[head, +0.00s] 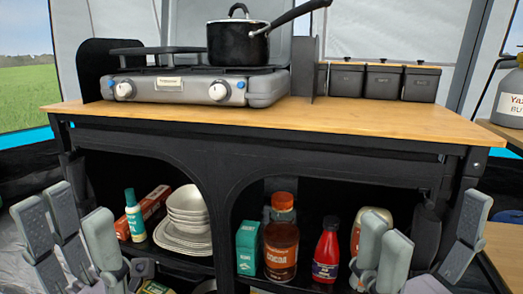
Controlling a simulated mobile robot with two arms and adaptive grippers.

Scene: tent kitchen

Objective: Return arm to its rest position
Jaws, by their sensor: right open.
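My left gripper (80,213) is at the lower left, in front of the kitchen unit's left side. Its grey fingers point up and stand apart, with nothing seen between them. My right gripper (430,228) is at the lower right, in front of the unit's right side. Its fingers also point up and are spread wide, with nothing between them. The lower parts of both arms are cut off by the frame's bottom edge.
The wooden counter (190,118) bears a camping stove (190,88) with a black pot (238,45) and several black canisters (385,82). Below, shelves hold stacked bowls (187,203), a cocoa jar (281,250) and a red bottle (327,250). A gas cylinder (510,98) stands far right.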

